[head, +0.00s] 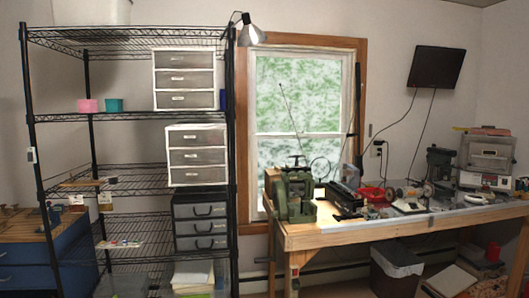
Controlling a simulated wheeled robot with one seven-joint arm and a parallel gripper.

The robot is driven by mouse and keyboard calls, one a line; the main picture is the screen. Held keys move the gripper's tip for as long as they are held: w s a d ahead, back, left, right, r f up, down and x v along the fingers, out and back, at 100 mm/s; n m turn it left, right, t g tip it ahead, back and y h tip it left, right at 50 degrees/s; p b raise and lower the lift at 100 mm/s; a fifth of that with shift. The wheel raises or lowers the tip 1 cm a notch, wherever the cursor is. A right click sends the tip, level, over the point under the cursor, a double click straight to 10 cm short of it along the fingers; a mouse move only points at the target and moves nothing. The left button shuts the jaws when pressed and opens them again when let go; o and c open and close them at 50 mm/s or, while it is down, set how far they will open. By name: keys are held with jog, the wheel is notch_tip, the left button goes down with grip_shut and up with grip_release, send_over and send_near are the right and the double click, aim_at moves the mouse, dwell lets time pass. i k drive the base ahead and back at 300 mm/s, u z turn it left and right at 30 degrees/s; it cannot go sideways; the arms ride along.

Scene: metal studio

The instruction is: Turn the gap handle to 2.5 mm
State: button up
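A green metal machine (295,193), which looks like a rolling mill, stands upright at the left end of the wooden workbench (345,235). A small dark handle (297,161) shows on its top; I take it for the gap handle. Its angle and any gap scale or reading are too small to tell. My gripper and arm are not in view, and nothing touches the machine.
A black wire shelf (135,190) with drawer units stands left of the bench. Other tools, among them a red tray (371,194), crowd the bench to the machine's right. A dark bin (396,268) stands beneath the bench.

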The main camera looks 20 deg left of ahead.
aim_at(296, 164)
jog(key=u, duration=0.75)
jog(key=i, duration=2.9)
jog(key=z, duration=0.6)
